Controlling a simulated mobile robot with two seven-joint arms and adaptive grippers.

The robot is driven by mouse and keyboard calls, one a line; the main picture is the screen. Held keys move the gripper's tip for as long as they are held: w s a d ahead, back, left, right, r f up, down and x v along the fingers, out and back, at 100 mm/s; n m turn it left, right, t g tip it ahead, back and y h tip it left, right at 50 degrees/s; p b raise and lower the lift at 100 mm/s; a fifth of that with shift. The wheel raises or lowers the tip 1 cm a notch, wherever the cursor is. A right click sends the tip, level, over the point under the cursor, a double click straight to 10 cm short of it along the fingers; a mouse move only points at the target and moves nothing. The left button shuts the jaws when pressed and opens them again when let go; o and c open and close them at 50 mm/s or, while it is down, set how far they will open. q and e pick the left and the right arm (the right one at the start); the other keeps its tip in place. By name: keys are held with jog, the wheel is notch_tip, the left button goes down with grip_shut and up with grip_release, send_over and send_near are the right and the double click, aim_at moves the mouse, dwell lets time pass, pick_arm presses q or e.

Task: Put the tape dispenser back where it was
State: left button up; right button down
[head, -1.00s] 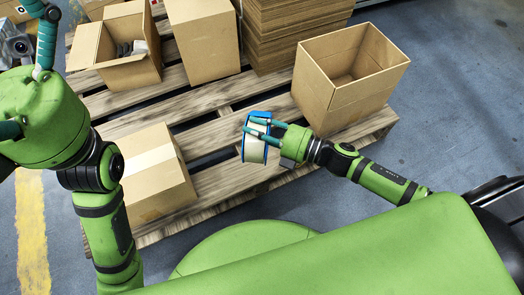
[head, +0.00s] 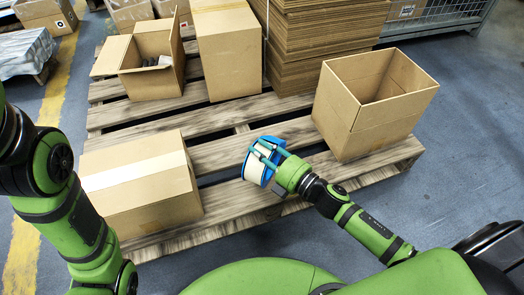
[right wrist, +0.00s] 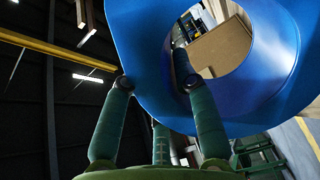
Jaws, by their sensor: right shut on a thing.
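The tape dispenser (head: 257,168) is blue with a cream roll of tape. My right gripper (head: 268,155) is shut on it, over the front part of the wooden pallet (head: 222,222). It is between the taped carton at the left and the open carton at the right. I cannot tell whether it touches the slats. In the right wrist view the blue ring of the dispenser (right wrist: 150,55) fills the top, with fingers (right wrist: 155,85) at its rim and one seen through its hole. My left arm shows at the left edge; its gripper is out of view.
A closed taped carton (head: 143,189) and an empty open carton (head: 340,112) stand on the pallet. Behind are an open carton with grey items (head: 160,82), a tall carton (head: 230,60) and a stack of flat cardboard (head: 318,50). Bare slats lie between them.

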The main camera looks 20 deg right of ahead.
jog(key=shift+f, duration=0.4)
jog(key=shift+f+b, duration=0.65)
jog(key=shift+b, duration=0.05)
jog(key=c, duration=0.9)
grip_release()
jog(key=shift+s, duration=0.1)
